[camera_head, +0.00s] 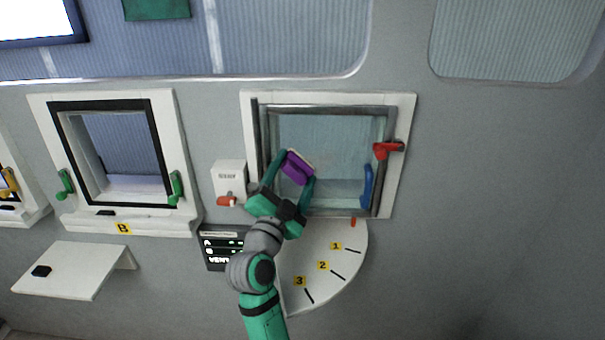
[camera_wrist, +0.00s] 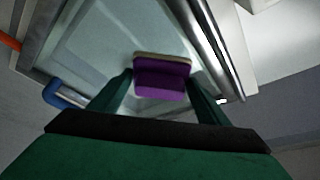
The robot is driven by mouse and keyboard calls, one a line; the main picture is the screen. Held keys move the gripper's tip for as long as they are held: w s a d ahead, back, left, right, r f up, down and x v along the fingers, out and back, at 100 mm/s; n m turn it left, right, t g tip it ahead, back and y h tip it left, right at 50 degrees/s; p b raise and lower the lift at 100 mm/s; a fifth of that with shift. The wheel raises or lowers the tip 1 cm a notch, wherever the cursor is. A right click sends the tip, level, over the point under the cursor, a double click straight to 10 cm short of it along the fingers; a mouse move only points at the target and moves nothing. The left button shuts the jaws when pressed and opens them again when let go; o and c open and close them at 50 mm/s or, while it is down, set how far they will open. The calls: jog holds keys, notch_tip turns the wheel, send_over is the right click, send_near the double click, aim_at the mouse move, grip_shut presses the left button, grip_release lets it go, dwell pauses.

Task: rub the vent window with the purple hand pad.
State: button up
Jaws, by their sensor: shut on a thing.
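The vent window (camera_head: 335,140) is a glass pane in a grey metal frame, set in a white surround on the wall. It has a red handle (camera_head: 386,150) and a blue handle (camera_head: 367,186) on its right side. My gripper (camera_head: 294,172) is shut on the purple hand pad (camera_head: 298,167), in front of the lower left of the pane. In the wrist view the pad (camera_wrist: 162,78) sits between both fingers, its pale face towards the glass (camera_wrist: 115,45). I cannot tell whether the pad touches the glass.
A white box with a red lever (camera_head: 228,182) is left of the window. Below are a dark sign (camera_head: 222,248) and a white numbered quadrant (camera_head: 325,265). Window B (camera_head: 120,150) with green handles and a white shelf (camera_head: 75,270) are further left.

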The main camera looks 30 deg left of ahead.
jog(key=shift+s+a, duration=0.5)
jog(key=shift+a, duration=0.25)
jog(key=shift+s+a+r, duration=0.1)
jog(key=shift+s+r, duration=0.1)
jog(key=shift+r, duration=0.7)
jog(key=shift+w+d+f, duration=0.1)
jog(key=shift+w+d, duration=0.75)
jog(key=shift+d, duration=0.35)
jog(key=shift+w+d+r, duration=0.1)
jog(key=shift+w+d, duration=0.7)
jog(key=shift+d, duration=0.45)
jog(key=shift+w+d+f, duration=0.1)
jog(key=shift+w+d, duration=0.75)
jog(key=shift+d, duration=0.35)
jog(key=shift+w+d, duration=0.5)
jog(key=shift+d, duration=0.35)
jog(key=shift+w+d, duration=0.45)
jog(key=shift+d, duration=0.4)
jog(key=s+d, duration=0.3)
jog(key=s, duration=0.2)
jog(key=shift+s, duration=0.1)
jog(key=shift+s+d, duration=0.4)
jog(key=shift+s, duration=0.25)
jog(key=shift+s+d, duration=0.4)
jog(key=shift+s, duration=0.2)
